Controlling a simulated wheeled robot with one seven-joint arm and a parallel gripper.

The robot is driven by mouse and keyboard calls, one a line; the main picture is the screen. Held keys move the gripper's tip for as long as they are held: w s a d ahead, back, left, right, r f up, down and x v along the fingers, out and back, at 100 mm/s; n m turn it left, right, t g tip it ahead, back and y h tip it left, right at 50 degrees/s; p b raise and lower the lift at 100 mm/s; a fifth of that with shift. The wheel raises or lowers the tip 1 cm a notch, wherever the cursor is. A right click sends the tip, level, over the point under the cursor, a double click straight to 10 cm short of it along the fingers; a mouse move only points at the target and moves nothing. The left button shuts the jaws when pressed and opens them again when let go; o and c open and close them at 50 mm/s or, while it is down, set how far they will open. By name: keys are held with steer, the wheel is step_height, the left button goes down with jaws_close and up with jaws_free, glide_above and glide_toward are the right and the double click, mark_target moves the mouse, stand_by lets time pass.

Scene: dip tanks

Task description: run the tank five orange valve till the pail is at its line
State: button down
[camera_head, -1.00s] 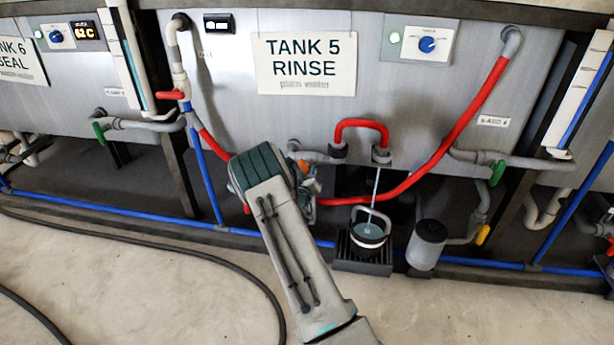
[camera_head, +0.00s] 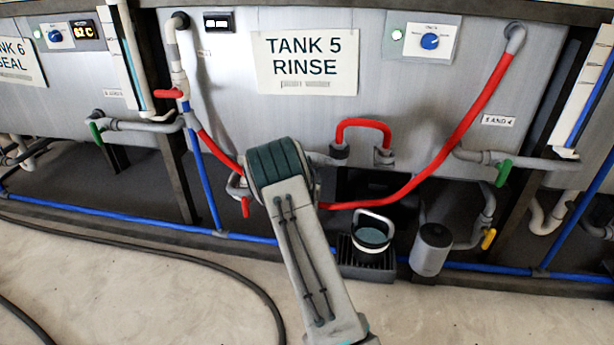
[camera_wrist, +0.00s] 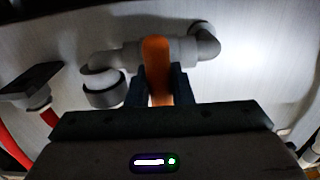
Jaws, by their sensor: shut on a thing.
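The orange valve handle (camera_wrist: 157,72) shows in the wrist view on a grey pipe (camera_wrist: 205,45) at the tank wall. My gripper (camera_wrist: 160,88) is shut on the handle, a dark finger on each side of it. In the head view my arm hides the orange valve and the gripper. The pail (camera_head: 371,240) stands on a dark slotted stand under the outlet of the red hose loop (camera_head: 362,124). Bluish liquid shows in the pail. No stream falls from the outlet. I cannot make out the pail's line or the level against it.
The sign on tank five (camera_head: 305,62) is above. A grey canister (camera_head: 431,250) stands right of the pail. A red-handled valve (camera_head: 245,207), a green handle (camera_head: 503,172) and a yellow handle (camera_head: 488,238) are nearby. A blue pipe runs low along the floor.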

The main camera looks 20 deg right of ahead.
steer(key=c, duration=1.3)
jaws_free()
steer(key=shift+a, duration=0.1)
steer(key=p+v, duration=0.4)
steer(key=v, duration=0.9)
steer(key=shift+s+a, duration=0.25)
steer(key=shift+s, duration=0.1)
